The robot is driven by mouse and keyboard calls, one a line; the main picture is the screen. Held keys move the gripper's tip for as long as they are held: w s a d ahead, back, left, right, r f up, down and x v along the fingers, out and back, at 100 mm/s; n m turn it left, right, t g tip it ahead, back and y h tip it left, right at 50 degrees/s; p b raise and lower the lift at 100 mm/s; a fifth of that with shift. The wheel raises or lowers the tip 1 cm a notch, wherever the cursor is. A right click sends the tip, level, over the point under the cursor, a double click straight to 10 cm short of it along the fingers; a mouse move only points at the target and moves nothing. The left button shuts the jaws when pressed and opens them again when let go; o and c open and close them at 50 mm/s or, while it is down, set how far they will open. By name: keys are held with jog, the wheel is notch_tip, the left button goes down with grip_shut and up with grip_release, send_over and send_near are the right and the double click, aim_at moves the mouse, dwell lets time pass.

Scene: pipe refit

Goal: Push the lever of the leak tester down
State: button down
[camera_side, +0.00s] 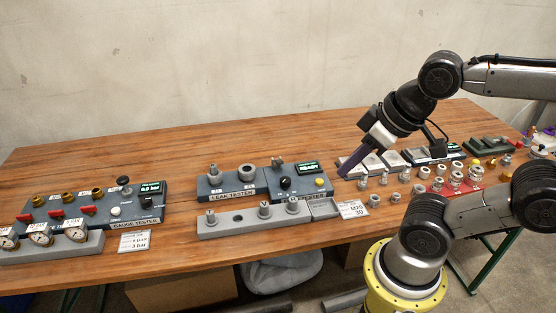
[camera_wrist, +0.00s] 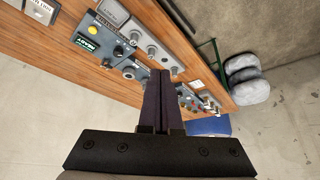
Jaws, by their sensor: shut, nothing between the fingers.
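The leak tester (camera_side: 233,190) is a blue-grey box in the middle of the table in the side view. It has a lit display (camera_side: 309,166), a black knob (camera_side: 285,183), a yellow button (camera_side: 320,182) and grey fittings on top. In the wrist view the dark fingers of my gripper (camera_wrist: 160,75) are together, and the tester's display (camera_wrist: 84,42) shows at upper left.
A grey rack (camera_side: 240,222) with metal fittings lies in front of the tester. The gauge tester (camera_side: 142,205) stands at the left. Loose fittings (camera_side: 420,188) and grey trays (camera_side: 365,162) crowd the right. Bare wood lies behind the leak tester.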

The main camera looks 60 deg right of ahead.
dwell(0.8)
jog(key=w+a+r+m+t+y, duration=0.1)
jog(key=w+a+r+m, duration=0.1)
jog(key=w+r, duration=0.6)
jog(key=w+d+f+m, duration=0.1)
jog(key=w+d+m, duration=0.35)
jog(key=w, duration=0.95)
jog(key=w+d+f+m, duration=0.3)
jog(key=w+d+f, duration=0.45)
jog(key=d, duration=0.25)
jog(key=d+f+m+g+y, duration=0.1)
jog(key=d+f+m, duration=0.1)
jog(key=d+f, duration=0.7)
jog(key=shift+w+d+f+m+g, duration=0.3)
jog(key=shift+w+d+f+m, duration=0.1)
jog(key=shift+d, duration=0.2)
jog(key=shift+f, duration=0.1)
